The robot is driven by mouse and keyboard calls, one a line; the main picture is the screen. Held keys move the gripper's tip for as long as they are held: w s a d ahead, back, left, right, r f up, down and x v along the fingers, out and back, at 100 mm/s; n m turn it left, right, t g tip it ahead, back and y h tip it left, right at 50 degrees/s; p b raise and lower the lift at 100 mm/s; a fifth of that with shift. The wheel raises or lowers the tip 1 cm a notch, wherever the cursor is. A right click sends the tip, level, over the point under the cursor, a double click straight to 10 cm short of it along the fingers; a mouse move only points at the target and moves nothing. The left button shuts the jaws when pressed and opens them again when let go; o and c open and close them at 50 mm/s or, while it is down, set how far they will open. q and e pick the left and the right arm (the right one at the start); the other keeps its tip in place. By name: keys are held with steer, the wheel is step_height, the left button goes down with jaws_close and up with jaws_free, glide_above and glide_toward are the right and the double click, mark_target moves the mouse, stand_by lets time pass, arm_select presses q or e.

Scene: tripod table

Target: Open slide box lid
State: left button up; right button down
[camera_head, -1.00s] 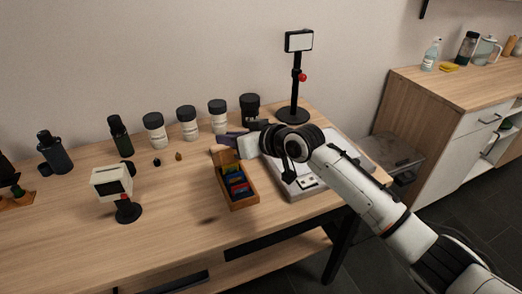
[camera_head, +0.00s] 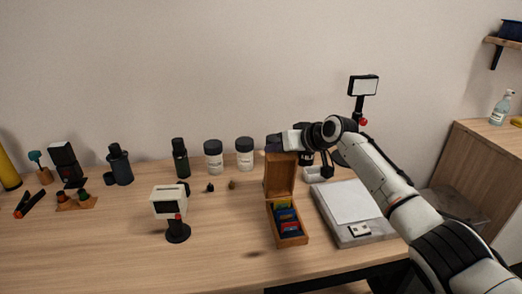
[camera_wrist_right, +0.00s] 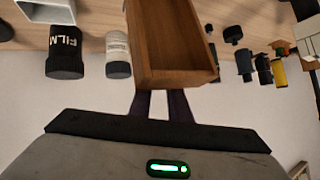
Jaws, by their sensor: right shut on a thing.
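The wooden slide box (camera_head: 304,240) stands on the table with several coloured slides (camera_head: 286,217) inside. Its lid (camera_head: 279,176) is raised at the box's back edge, with its hollow inner side facing the head camera. My right gripper (camera_head: 277,143) is at the lid's top edge, shut on it. In the right wrist view the dark fingers (camera_wrist_right: 166,105) meet the edge of the lid (camera_wrist_right: 172,45); their tips are partly hidden by it. My left gripper is not in view.
White jars with dark caps (camera_head: 244,154) stand behind the box to the left. A slide viewer on a stand (camera_head: 169,205) is left of it. A light pad (camera_head: 352,203) lies close on the right. The table in front is clear.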

steer(key=shift+w+d+f, duration=0.1)
steer(key=shift+f, duration=0.75)
steer(key=c, duration=1.8)
jaws_free()
steer(key=shift+f, duration=0.1)
steer(key=shift+o, duration=0.4)
steer(key=shift+w, duration=0.2)
steer(key=shift+r, duration=0.35)
